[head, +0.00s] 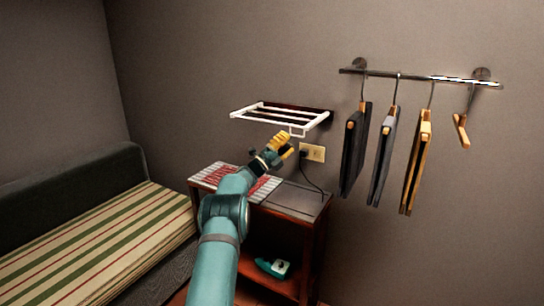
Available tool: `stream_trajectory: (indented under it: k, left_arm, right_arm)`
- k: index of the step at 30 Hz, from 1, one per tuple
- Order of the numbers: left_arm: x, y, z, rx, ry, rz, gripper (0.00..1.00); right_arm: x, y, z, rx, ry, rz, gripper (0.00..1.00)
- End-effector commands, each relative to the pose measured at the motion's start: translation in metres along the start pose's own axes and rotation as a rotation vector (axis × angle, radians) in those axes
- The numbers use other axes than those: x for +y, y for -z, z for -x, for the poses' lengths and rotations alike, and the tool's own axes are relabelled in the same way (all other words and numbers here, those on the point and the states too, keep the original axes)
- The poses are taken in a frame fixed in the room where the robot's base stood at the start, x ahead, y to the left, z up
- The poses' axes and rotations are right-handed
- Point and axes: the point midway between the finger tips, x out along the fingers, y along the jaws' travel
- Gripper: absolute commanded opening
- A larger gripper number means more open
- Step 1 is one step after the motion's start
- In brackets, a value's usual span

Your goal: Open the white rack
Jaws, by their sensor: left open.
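The white rack (313,123) is a slatted frame fixed to the wall, sticking out roughly level above a small wooden cabinet. My left gripper (288,142) has yellow fingers and is just below the rack's front edge, near a small white loop there. The gripper is open. I cannot tell whether the fingers touch the loop. The left arm comes up from the bottom middle and hides part of the cabinet. My right gripper is not in view.
The wooden cabinet (303,199) carries a red and white striped cloth (211,177). A wall outlet (313,152) with a plugged cord is beside the gripper. A wall rail (415,76) with hanging clothes is at right. A striped sofa (95,240) stands at left.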

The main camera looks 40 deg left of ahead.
Motion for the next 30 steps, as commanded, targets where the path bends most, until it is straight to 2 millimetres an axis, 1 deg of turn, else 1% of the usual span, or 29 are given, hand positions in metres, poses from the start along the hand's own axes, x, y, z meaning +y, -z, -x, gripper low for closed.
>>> stream_trajectory:
  k: [9,13,18,30]
  left_arm:
    - [-0.001,0.000,0.049,-0.002,-0.001,0.000,0.36]
    - [0.000,0.000,0.064,-0.001,-0.001,-0.001,0.36]
    - [-0.001,0.001,0.071,0.000,0.002,-0.001,0.36]
    - [-0.001,0.001,0.071,0.000,0.001,-0.001,0.36]
  right_arm:
    - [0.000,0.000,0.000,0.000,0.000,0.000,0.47]
    - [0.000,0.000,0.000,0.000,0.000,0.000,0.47]
    - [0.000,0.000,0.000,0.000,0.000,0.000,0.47]
    - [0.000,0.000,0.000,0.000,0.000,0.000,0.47]
